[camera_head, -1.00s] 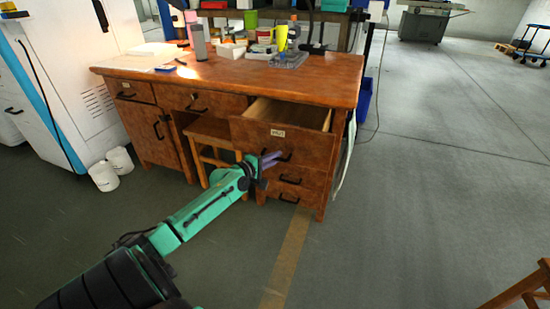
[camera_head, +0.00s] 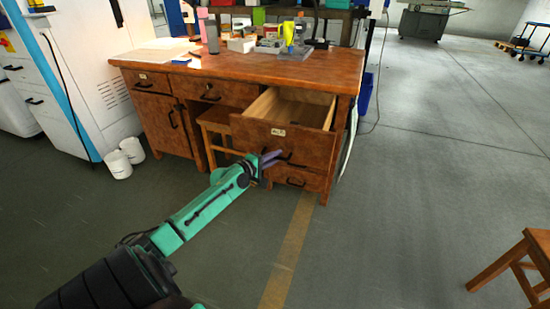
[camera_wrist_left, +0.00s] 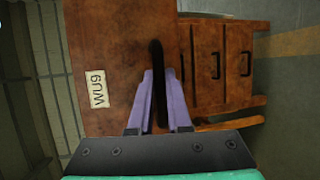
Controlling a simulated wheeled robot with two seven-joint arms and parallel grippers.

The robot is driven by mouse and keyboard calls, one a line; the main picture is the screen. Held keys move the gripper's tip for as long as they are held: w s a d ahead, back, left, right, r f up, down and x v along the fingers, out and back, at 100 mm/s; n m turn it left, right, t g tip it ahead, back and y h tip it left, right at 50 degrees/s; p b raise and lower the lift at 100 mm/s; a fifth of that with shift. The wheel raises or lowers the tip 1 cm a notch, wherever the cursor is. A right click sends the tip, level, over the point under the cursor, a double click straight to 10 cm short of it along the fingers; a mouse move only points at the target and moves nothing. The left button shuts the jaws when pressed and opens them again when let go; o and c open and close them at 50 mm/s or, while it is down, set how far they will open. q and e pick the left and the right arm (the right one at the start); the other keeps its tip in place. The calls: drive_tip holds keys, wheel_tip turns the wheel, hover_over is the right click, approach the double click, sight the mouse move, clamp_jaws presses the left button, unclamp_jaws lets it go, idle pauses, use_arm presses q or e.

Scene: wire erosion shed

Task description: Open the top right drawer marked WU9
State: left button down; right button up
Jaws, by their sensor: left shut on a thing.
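The top right drawer (camera_head: 283,143) of the wooden desk is pulled well out, and its open inside shows in the head view. Its label (camera_head: 278,132) is too small to read there, but the wrist view shows the label (camera_wrist_left: 98,90) reading WU9, turned sideways. My left gripper (camera_head: 271,158), with purple fingers, is at the drawer front. In the wrist view my left gripper (camera_wrist_left: 160,98) is shut on the dark bar handle (camera_wrist_left: 157,75) of this drawer. My right gripper is not in view.
Lower drawers (camera_head: 298,180) below are closed. A wooden stool (camera_head: 215,125) stands in the knee space. The desk top (camera_head: 240,66) bears several items. Another stool (camera_head: 525,262) stands at the lower right. Floor in front is clear.

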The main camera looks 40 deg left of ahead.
use_arm(q)
drive_tip(key=c, duration=1.2)
unclamp_jaws()
drive_tip(key=shift+o, duration=0.2)
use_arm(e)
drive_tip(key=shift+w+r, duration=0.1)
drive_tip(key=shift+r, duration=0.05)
use_arm(q)
drive_tip(key=shift+s, duration=0.15)
drive_tip(key=v, duration=1.4)
drive_tip(key=shift+b, duration=0.3)
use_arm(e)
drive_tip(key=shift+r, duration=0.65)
use_arm(q)
drive_tip(key=shift+s, duration=0.15)
